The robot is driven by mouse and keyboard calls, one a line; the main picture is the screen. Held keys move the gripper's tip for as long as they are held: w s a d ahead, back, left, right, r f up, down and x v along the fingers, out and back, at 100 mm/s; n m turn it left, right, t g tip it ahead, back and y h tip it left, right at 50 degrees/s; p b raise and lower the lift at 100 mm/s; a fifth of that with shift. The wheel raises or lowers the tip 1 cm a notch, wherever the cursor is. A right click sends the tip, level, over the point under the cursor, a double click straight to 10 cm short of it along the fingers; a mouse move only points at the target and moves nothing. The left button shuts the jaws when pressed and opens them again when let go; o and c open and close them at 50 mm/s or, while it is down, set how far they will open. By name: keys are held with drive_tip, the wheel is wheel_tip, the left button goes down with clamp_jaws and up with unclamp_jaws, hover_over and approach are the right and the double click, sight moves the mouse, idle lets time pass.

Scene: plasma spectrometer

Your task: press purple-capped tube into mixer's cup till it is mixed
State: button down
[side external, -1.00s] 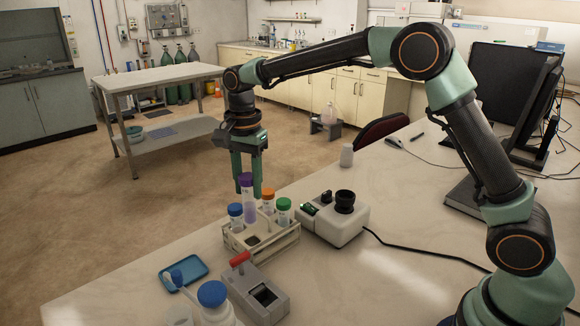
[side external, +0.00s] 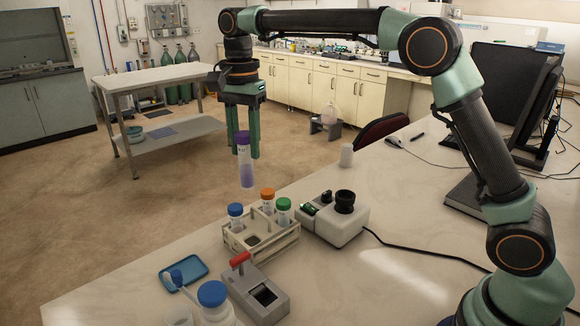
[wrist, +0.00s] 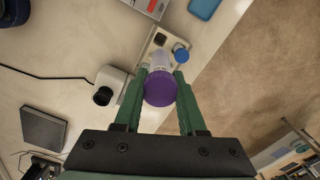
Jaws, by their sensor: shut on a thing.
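The purple-capped tube (side external: 244,162) hangs upright in my gripper (side external: 243,150), its lower end above the rack and clear of it. In the wrist view its purple cap (wrist: 160,88) sits between the two green fingers of my gripper (wrist: 160,84), which are shut on it. The tube holds pale purple liquid in its lower part. The mixer (side external: 336,218) stands right of the rack, with a black cup (side external: 344,201) on top and a small green-lit display. The mixer also shows in the wrist view (wrist: 110,86), left of the tube.
The rack (side external: 262,240) holds blue-, orange- and green-capped tubes. A device with a red handle (side external: 256,290), a blue tray (side external: 184,269) and a blue-capped bottle (side external: 213,302) stand in front.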

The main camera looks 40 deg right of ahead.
drive_tip(key=s+d+f+m, duration=0.1)
drive_tip(key=s+d+m, duration=0.25)
drive_tip(key=d, duration=0.75)
drive_tip(key=s+d+f+m, duration=0.25)
drive_tip(key=s+d, duration=0.25)
drive_tip(key=d, duration=0.7)
drive_tip(key=shift+f, duration=2.1)
drive_tip(key=shift+f, duration=0.1)
drive_tip(key=shift+f, duration=0.7)
drive_tip(key=shift+f, duration=0.5)
drive_tip(key=shift+r, duration=3.05)
